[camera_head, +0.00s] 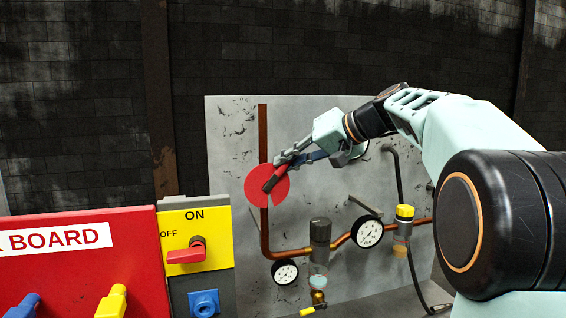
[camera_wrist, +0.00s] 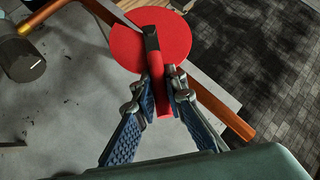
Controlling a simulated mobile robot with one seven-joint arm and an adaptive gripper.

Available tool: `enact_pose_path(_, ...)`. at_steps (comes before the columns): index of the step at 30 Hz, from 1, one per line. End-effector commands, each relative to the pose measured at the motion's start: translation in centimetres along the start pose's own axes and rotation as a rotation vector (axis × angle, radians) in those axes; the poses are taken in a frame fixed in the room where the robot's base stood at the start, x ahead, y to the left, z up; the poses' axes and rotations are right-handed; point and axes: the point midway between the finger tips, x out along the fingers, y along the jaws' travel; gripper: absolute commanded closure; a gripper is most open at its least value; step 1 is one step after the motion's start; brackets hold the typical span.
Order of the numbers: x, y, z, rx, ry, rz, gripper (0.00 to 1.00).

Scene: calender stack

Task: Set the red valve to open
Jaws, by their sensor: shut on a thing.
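The red valve shows as a round red disc (camera_head: 256,181) with a notch at its lower edge, on the upright copper pipe (camera_head: 263,135) of the grey panel. It also shows in the wrist view (camera_wrist: 178,36). A red handle with a dark end (camera_wrist: 157,66) lies across the disc. In the head view the handle slants from the disc's middle up and right to my gripper (camera_head: 286,160). In the wrist view my gripper (camera_wrist: 162,92) is shut with its blue-padded fingers on either side of the handle. The fingers partly hide the handle's outer end.
A yellow ON/OFF switch (camera_head: 195,215) with a red lever and a red board (camera_head: 80,250) stand at the lower left. Gauges (camera_head: 368,232), a yellow-capped fitting (camera_head: 404,212) and pipework sit on the panel below and right of the valve. A dark brick wall is behind.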

Motion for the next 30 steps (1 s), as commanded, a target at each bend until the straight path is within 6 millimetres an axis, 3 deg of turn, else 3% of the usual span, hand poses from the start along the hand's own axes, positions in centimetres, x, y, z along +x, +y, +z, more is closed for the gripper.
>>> enact_pose_path(8, -0.4, -0.9, -0.4, -0.112, -0.030, 0.106, 1.00)
enact_pose_path(19, 0.4, -3.0, -0.1, -0.327, -0.091, 0.318, 1.00)
enact_pose_path(30, 1.0, -4.0, 0.2, -0.443, -0.122, 0.436, 1.00)
